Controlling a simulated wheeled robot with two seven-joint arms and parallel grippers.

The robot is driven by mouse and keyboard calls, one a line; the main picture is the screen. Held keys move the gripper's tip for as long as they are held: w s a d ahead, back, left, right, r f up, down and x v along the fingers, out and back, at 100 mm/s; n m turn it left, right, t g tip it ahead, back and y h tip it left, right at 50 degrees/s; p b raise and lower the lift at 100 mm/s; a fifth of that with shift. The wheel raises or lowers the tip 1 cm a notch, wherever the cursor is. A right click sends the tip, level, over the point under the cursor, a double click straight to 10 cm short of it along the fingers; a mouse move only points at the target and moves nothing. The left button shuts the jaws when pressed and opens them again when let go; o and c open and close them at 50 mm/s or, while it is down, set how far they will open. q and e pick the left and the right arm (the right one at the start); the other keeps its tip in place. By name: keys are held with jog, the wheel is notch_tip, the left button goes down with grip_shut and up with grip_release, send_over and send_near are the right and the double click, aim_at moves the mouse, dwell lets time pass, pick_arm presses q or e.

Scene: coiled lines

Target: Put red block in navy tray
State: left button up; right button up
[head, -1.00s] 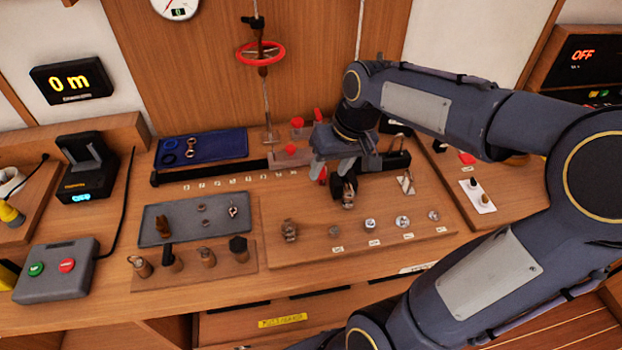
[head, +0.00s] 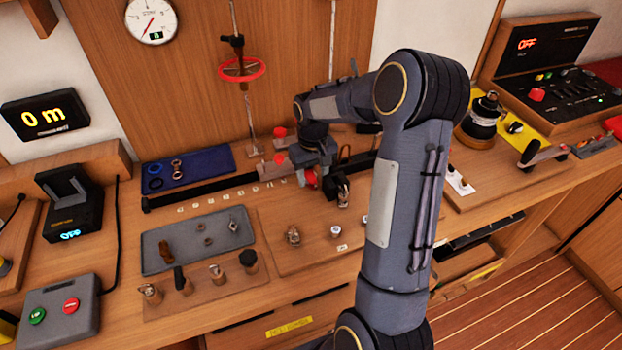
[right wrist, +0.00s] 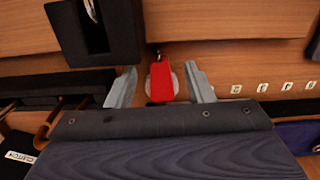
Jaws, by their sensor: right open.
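The red block (right wrist: 161,80) lies between the two open fingers of my right gripper (right wrist: 161,87) in the right wrist view, with a gap on each side. It has a pale rounded part beneath it. In the head view a red patch of it (head: 310,178) shows just under my right gripper (head: 314,172), partly hidden by it. The navy tray (head: 212,160) lies on the bench at the back left, left of the gripper, with a few rings in it. My left gripper is out of view.
A black slotted block (head: 340,190) stands just right of the gripper. Red-topped fittings (head: 280,159) stand between gripper and navy tray. A grey tray (head: 190,255) holds small metal parts.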

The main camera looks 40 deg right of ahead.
jog(key=shift+f, duration=0.75)
grip_shut()
jog(key=shift+r, duration=0.15)
